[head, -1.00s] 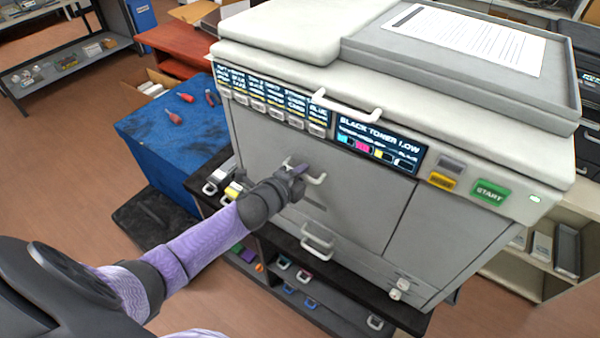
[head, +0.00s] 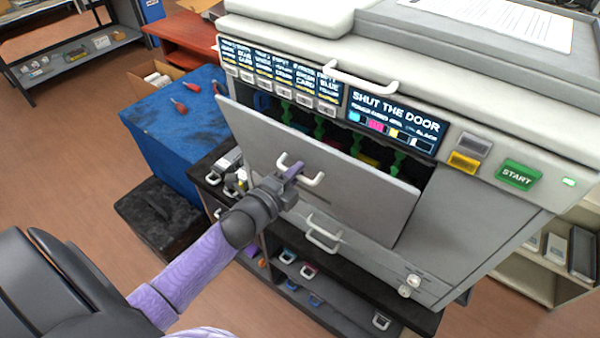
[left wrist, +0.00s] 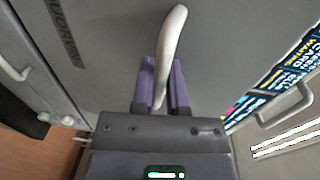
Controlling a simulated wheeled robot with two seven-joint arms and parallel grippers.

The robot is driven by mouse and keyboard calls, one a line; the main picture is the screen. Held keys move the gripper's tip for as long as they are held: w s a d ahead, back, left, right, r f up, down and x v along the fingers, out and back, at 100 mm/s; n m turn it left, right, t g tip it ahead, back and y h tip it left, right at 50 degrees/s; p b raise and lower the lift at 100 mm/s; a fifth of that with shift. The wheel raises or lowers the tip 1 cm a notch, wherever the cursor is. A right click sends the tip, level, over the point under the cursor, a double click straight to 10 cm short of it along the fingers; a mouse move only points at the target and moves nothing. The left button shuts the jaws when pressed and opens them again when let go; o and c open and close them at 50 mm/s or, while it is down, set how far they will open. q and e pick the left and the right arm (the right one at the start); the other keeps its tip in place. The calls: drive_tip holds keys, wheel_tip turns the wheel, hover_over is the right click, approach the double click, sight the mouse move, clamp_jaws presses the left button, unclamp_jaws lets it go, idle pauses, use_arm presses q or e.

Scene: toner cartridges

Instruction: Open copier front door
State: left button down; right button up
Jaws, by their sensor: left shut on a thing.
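The copier (head: 470,230) has its front door (head: 360,200) tilted partly open, hinged at the bottom. The gap above the door shows a dark inside with green parts. The copier's display (head: 395,122) reads "SHUT THE DOOR". My left gripper (head: 292,172) is shut on the white door handle (head: 314,180). In the left wrist view, the handle (left wrist: 170,50) passes between the purple fingers (left wrist: 161,88). My right gripper is not in view.
A lower drawer handle (head: 323,238) sits below the door. A blue table (head: 180,135) with red-handled tools stands at the left, beside a black case (head: 160,215). A shelf below the copier holds several cartridges. Open floor lies at the lower left.

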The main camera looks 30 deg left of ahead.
use_arm(q)
drive_tip(key=shift+s+f, duration=0.15)
drive_tip(key=shift+s, duration=0.15)
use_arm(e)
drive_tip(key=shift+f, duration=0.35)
use_arm(q)
drive_tip(key=s+f+t+b, duration=0.1)
drive_tip(key=b, duration=0.2)
drive_tip(key=shift+s+f, duration=0.25)
drive_tip(key=shift+s, duration=0.1)
drive_tip(key=shift+s+r+t+b, duration=0.25)
drive_tip(key=shift+t+b, duration=0.05)
drive_tip(key=shift+b, duration=0.05)
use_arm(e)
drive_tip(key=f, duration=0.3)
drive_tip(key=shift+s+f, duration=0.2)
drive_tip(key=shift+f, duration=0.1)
use_arm(q)
drive_tip(key=shift+c, duration=0.8)
unclamp_jaws()
drive_tip(key=shift+w, duration=0.15)
drive_tip(key=s+f, duration=0.3)
drive_tip(key=s, duration=0.7)
drive_tip(key=shift+a+b, duration=0.3)
drive_tip(key=shift+a, duration=0.15)
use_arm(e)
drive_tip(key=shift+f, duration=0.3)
